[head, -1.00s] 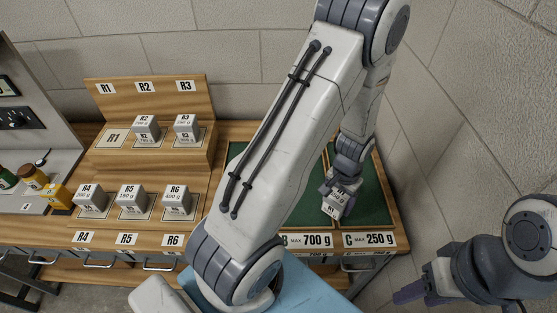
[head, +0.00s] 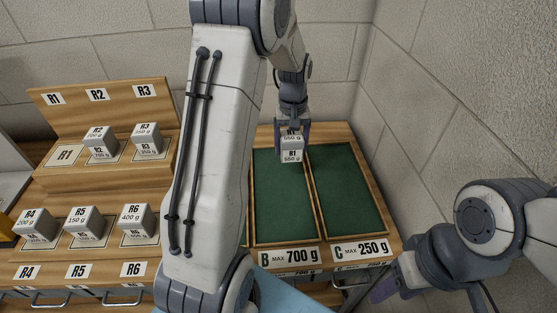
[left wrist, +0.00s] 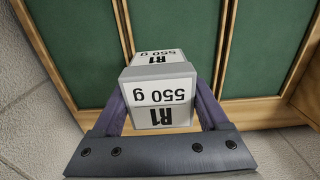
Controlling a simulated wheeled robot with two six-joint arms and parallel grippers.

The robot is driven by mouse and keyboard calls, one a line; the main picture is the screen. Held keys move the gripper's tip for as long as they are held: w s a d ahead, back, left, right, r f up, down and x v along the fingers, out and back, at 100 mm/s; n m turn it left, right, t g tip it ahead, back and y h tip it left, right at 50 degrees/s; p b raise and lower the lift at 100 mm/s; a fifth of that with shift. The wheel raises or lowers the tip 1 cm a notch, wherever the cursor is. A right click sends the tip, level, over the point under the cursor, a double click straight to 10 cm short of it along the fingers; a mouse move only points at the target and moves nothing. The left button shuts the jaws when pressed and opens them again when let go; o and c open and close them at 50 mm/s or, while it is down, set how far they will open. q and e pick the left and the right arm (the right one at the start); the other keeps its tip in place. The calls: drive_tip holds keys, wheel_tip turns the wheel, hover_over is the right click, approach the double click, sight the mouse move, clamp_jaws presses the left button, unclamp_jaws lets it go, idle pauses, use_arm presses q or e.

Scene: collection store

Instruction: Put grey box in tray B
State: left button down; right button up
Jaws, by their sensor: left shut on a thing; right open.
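The grey box (head: 291,157), labelled R1 550 g, is held in my left gripper (head: 292,135). In the left wrist view the box (left wrist: 160,95) sits between the two purple fingers (left wrist: 165,110). In the head view it shows against the back of the divider between tray B and tray C; its height above them is hard to tell. Tray B (head: 281,212), marked max 700 g, has a green, empty floor where visible. My right gripper (head: 388,288) is open and empty at the lower right, in front of the trays.
Tray C (head: 350,195), marked max 250 g, is empty, right of tray B. Several grey labelled boxes, such as R6 (head: 138,222), stand on the wooden rack (head: 110,180) at left; slot R1 (head: 66,156) is bare. My left arm hides the area left of tray B.

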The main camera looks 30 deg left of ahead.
use_arm(q)
drive_tip(key=p, duration=0.1)
hover_over(277, 162)
wheel_tip(277, 162, down, 4)
drive_tip(key=shift+w+f, duration=0.1)
drive_tip(key=shift+f, duration=0.05)
wheel_tip(277, 162, down, 4)
drive_tip(key=shift+r+p, duration=0.15)
drive_tip(key=shift+p, duration=0.55)
drive_tip(key=shift+f, duration=0.3)
unclamp_jaws()
drive_tip(key=shift+r, duration=0.1)
